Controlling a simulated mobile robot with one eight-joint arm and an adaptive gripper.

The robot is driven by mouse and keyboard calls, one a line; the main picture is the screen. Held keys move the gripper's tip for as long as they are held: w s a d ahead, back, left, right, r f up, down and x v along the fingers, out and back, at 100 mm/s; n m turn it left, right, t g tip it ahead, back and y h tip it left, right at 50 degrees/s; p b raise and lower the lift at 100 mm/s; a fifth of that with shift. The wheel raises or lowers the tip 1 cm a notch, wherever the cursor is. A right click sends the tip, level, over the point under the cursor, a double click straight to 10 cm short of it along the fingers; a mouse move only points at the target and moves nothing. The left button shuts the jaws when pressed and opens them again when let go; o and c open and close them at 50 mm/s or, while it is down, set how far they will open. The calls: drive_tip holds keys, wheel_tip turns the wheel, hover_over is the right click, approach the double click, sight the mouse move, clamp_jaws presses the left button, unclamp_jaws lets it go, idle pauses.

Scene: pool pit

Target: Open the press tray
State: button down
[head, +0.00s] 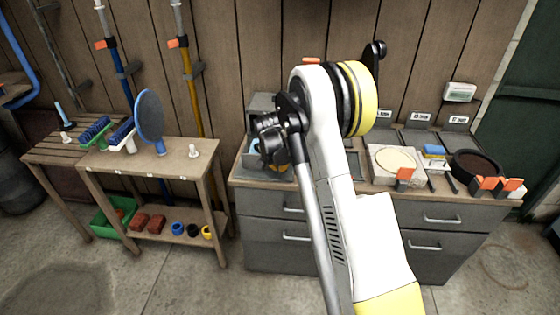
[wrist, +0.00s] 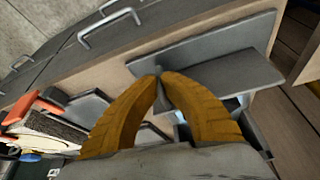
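A grey press (head: 262,103) stands at the left end of the grey drawer cabinet's top, partly hidden by my arm. A flat grey tray-like plate with a raised edge (wrist: 225,70), probably the press tray, lies just beyond my fingertips in the wrist view. My gripper (wrist: 160,76) has its two ochre fingers brought together at the tips, at the near edge of this plate. A narrow grey part shows between the fingers, but I cannot tell whether they grip it. In the head view my wrist hides most of the gripper and the tray.
The cabinet (head: 440,218) has several drawers with bar handles. On its right side are a pale board with a round disc (head: 395,160), a dark round pan (head: 475,165) and orange clips. A wooden bench (head: 178,158) with brushes and a blue paddle stands left. The floor in front is clear.

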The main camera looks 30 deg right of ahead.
drive_tip(key=shift+s+a, duration=0.35)
drive_tip(key=shift+s, duration=0.25)
drive_tip(key=c, duration=1.6)
unclamp_jaws()
drive_tip(key=shift+o, duration=0.2)
drive_tip(key=v, duration=1.2)
drive_tip(key=shift+d, duration=0.1)
